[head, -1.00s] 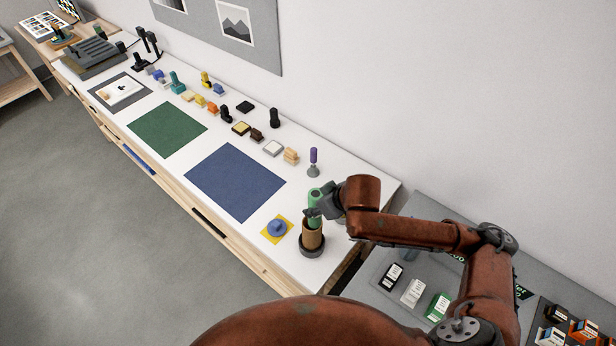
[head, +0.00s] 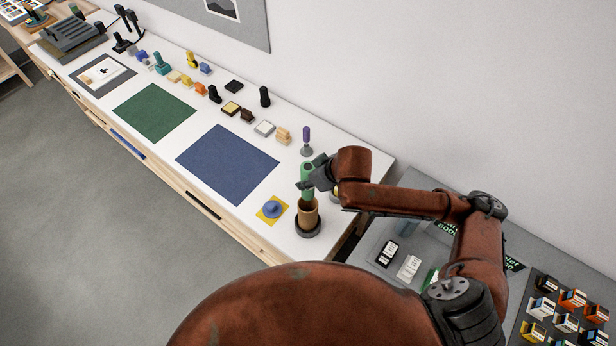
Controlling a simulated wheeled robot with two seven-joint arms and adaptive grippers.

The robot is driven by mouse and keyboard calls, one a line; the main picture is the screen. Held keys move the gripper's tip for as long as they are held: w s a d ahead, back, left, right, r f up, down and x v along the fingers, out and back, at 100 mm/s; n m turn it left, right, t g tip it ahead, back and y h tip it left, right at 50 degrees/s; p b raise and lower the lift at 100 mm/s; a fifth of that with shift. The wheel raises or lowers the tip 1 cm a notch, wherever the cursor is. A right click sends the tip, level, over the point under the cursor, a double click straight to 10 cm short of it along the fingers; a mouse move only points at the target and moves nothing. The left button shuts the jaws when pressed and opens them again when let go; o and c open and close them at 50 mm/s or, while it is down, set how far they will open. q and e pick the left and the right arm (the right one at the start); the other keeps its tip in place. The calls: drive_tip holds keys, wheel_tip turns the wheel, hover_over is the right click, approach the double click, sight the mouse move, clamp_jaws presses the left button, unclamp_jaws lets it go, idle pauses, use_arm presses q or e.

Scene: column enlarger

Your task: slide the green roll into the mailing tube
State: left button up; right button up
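The green roll (head: 307,170) is upright in my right gripper (head: 305,186), with green showing above and below the fingers. The brown mailing tube (head: 308,217) stands upright in a dark round base (head: 307,231) near the right end of the white table. The roll's lower end is at the tube's open mouth in the head view. I cannot tell whether it is just above the rim or slightly inside. My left gripper is not in view.
A blue knobbed piece on a yellow square (head: 272,209) lies left of the tube. A purple-handled tool (head: 306,140) stands behind it. Blue (head: 228,163) and green (head: 155,112) mats lie farther left. A grey table (head: 390,275) with small boxes is at right.

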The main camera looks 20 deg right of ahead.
drive_tip(key=shift+f, duration=0.6)
drive_tip(key=shift+f+b, duration=0.3)
drive_tip(key=shift+f, duration=0.05)
drive_tip(key=shift+f+b, duration=0.6)
drive_tip(key=shift+f, duration=0.95)
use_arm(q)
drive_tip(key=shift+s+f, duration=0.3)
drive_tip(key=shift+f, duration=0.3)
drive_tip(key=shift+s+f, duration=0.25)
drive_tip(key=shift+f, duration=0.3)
use_arm(e)
drive_tip(key=shift+f, duration=0.1)
use_arm(q)
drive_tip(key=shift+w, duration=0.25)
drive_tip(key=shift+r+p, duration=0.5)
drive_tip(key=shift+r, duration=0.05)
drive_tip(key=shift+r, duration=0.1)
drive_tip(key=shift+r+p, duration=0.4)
drive_tip(key=shift+p, duration=0.1)
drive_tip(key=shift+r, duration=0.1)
